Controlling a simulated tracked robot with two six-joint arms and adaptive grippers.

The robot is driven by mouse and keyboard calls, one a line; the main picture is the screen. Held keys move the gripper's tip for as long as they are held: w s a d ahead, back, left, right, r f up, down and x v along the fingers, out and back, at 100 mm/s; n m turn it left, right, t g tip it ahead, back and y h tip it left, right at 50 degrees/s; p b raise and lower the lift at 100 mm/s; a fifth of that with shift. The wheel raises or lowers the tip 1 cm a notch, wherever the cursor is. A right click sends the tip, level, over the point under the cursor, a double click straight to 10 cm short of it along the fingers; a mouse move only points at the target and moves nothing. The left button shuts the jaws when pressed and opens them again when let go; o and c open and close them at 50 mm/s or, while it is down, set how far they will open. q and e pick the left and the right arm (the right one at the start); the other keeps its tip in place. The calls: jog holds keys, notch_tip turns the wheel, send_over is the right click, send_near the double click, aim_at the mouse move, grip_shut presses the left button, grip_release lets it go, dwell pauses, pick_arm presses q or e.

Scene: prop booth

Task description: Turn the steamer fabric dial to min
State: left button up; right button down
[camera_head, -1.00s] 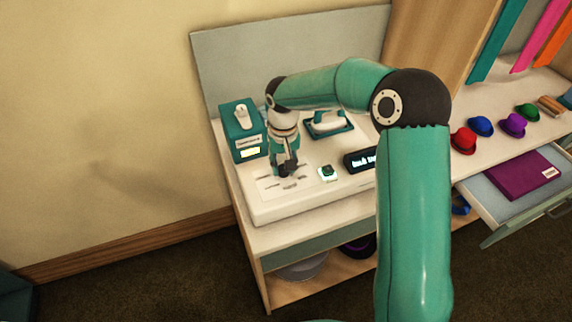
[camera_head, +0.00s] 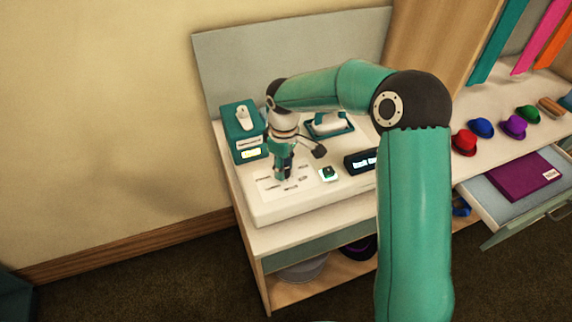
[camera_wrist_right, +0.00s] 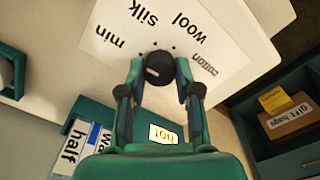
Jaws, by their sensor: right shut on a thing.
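The fabric dial (camera_wrist_right: 158,68) is a dark round knob on a white panel, with the words min, silk, wool and cotton around it. In the wrist view my right gripper (camera_wrist_right: 157,80) has its fingers on either side of the knob and is shut on it. I cannot make out a pointer on the knob. In the head view my right gripper (camera_head: 283,176) reaches down to the white console (camera_head: 300,205), and its fingers hide the dial. My left gripper is not in view.
A teal box (camera_head: 237,122) stands left of my gripper. A lit green button (camera_head: 328,174) and a dark display (camera_head: 360,162) lie to its right; a white-handled device (camera_head: 328,122) sits behind. Several small hats (camera_head: 482,127) line the right shelf, above an open drawer (camera_head: 492,194).

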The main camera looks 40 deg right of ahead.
jog(key=shift+s+f+n, duration=0.25)
jog(key=shift+s+n, duration=0.05)
jog(key=shift+n, duration=0.2)
jog(key=c, duration=0.8)
grip_release()
jog(key=shift+d+r, duration=0.1)
jog(key=shift+w, duration=0.1)
jog(key=shift+r, duration=0.1)
jog(key=shift+w+r, duration=0.1)
jog(key=shift+r, duration=0.4)
notch_tip(320, 180, up, 11)
jog(key=shift+f, duration=0.1)
